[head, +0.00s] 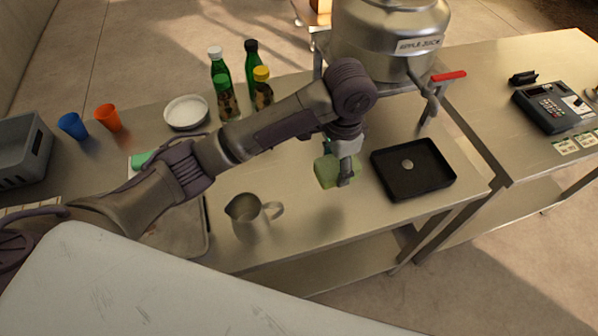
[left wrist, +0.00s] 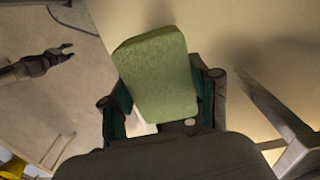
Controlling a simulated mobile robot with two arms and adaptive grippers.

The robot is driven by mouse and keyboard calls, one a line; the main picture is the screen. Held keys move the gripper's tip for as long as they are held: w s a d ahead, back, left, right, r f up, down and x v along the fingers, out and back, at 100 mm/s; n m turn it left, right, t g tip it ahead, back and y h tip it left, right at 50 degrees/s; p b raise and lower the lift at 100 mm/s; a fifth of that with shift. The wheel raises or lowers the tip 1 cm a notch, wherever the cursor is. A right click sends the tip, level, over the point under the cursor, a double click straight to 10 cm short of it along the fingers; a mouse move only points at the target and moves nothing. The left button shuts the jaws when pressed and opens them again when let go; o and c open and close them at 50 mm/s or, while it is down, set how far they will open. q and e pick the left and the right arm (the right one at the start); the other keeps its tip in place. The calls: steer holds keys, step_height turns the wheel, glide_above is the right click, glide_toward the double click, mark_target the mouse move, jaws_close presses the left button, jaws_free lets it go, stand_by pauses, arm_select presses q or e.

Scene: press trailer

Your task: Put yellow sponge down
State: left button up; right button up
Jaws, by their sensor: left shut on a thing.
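The sponge (head: 326,173) looks yellow-green and block-shaped. My left gripper (head: 342,170) is shut on it, over the steel counter (head: 310,215) and just left of the black tray (head: 420,188). In the left wrist view the sponge (left wrist: 158,78) sticks out tilted between the two fingers of my left gripper (left wrist: 160,95). I cannot tell whether its lower edge touches the counter. My right gripper (left wrist: 62,54) shows only in the left wrist view, at the far left over the floor, with its fingers apart and nothing between them.
A metal pitcher (head: 247,217) stands left of the sponge. The juice dispenser (head: 388,40) stands behind. Bottles (head: 222,80), a white bowl (head: 186,112), cups (head: 107,118) and a grey bin (head: 25,150) are farther left. Bare counter lies between pitcher and black tray.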

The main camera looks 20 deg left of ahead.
arm_select(q)
steer(key=shift+w+d+f+m, duration=0.1)
steer(key=shift+d+m, duration=0.1)
steer(key=shift+m, duration=0.1)
steer(key=p, duration=0.3)
glide_above(295, 177)
steer(key=f, duration=0.6)
steer(key=shift+s+d+f, duration=0.2)
steer(key=shift+d+f, duration=0.05)
steer(key=shift+d, duration=0.05)
steer(key=shift+w+a+f, duration=0.1)
steer(key=shift+a+f, duration=0.1)
steer(key=shift+a, duration=0.05)
step_height(295, 177, down, 3)
steer(key=shift+f+p, duration=0.1)
steer(key=shift+p, duration=0.6)
steer(key=shift+f, duration=0.45)
steer(key=shift+f, duration=0.1)
steer(key=o, duration=1)
